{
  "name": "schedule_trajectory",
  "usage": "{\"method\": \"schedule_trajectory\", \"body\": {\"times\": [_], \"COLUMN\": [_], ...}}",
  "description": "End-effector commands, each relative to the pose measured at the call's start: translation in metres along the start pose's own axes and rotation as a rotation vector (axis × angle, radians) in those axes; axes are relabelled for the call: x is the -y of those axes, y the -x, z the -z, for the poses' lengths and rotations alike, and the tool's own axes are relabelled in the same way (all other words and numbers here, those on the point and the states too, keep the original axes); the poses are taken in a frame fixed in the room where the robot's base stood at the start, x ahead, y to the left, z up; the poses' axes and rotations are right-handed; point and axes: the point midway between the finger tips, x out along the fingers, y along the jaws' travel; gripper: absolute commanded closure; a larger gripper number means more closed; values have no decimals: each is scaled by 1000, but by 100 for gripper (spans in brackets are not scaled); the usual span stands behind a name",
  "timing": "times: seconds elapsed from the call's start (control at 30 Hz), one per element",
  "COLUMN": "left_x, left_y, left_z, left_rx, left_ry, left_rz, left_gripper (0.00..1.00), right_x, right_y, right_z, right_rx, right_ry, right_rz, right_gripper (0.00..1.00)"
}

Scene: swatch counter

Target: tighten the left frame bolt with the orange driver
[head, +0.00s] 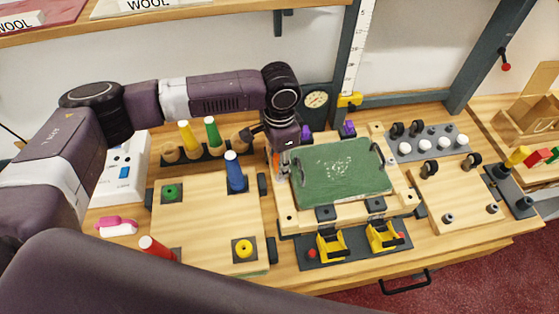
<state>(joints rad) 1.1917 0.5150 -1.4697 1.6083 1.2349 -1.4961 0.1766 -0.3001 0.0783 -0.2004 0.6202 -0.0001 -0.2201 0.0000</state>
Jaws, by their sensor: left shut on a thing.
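My left gripper (277,150) points down at the left edge of the wooden frame (287,212) that holds the green panel (340,172). It is shut on the orange driver (283,167), of which only a small orange part shows below the fingers. The driver looks roughly upright over the frame's left side. The left frame bolt is not clearly visible; the gripper and driver cover that spot, so I cannot tell whether the tip touches it. My right gripper is not in view.
Colored cones stand in a rack (208,155) behind a wooden board with pegs (205,222). Yellow clamps (331,244) sit at the frame's front. A board with white knobs (433,146) is to the right. A red-handled tool (155,248) lies front left.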

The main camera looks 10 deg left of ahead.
Motion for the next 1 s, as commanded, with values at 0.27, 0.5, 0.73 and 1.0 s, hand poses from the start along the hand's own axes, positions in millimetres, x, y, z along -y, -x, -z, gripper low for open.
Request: {"method": "schedule_trajectory", "body": {"times": [0.27, 0.5, 0.73, 1.0], "left_x": [0, 0, 1, 1], "left_y": [0, 3, 2, 2], "left_z": [0, 0, 1, 2], "left_rx": [-1, -1, -2, -4], "left_ry": [0, -142, -398, -698], "left_rz": [0, -1, 0, 0], "left_gripper": [96, 96, 96, 96], "right_x": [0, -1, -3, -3], "right_y": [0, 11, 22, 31], "right_z": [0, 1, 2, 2], "right_rx": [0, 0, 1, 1], "right_ry": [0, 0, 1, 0], "right_rz": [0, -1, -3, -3], "right_gripper": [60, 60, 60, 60]}}
